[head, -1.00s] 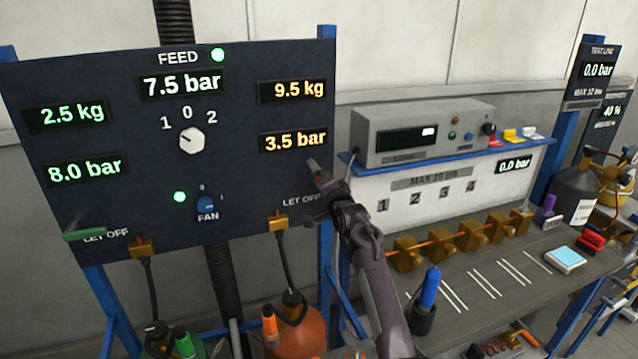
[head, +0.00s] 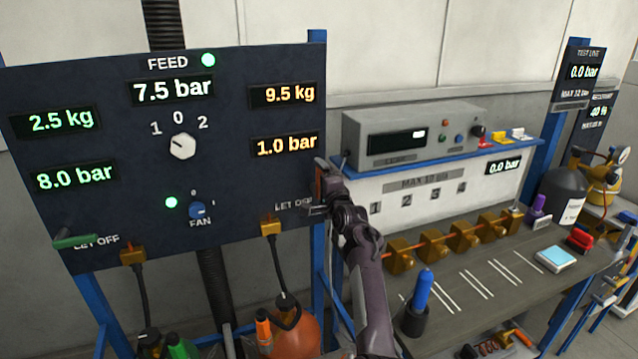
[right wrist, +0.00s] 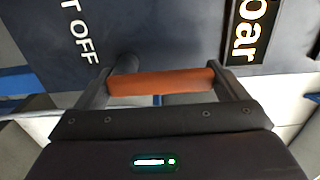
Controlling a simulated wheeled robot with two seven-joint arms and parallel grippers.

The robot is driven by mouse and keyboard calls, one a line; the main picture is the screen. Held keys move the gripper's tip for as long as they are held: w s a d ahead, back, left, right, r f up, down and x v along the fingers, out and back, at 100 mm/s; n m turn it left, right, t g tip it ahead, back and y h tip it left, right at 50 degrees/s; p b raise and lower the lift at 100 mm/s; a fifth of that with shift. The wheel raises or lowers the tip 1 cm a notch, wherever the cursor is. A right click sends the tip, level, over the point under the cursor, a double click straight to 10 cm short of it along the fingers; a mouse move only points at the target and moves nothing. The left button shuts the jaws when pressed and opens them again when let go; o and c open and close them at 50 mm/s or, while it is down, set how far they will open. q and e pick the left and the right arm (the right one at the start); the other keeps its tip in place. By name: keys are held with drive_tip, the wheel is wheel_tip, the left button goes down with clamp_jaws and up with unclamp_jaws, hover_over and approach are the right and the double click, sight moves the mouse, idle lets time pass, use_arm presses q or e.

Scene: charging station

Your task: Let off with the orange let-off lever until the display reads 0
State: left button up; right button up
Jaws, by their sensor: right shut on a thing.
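The orange let-off lever (right wrist: 160,82) lies crosswise between the fingers of my right gripper (right wrist: 163,88) in the right wrist view, and the gripper is shut on it. In the head view my right gripper (head: 322,188) is at the right edge of the dark panel (head: 110,220), beside the right LET OFF label, and hides most of the lever. The orange pressure display (head: 286,144) above it reads 1.0 bar. My left gripper is not in view.
The orange weight display (head: 284,95) reads 9.5 kg. A green lever (head: 76,241) is at the panel's lower left. Right of my arm is a bench (head: 470,290) with brass blocks (head: 432,249) and a blue-handled tool (head: 422,290) in a dark holder.

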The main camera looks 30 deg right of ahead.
drive_tip(key=shift+f, duration=0.1)
drive_tip(key=o, duration=1.1)
drive_tip(key=shift+d, duration=0.1)
drive_tip(key=shift+c, duration=0.2)
drive_tip(key=shift+s, duration=0.1)
drive_tip(key=b+v, duration=0.2)
drive_tip(key=v, duration=0.5)
drive_tip(key=shift+s, duration=0.35)
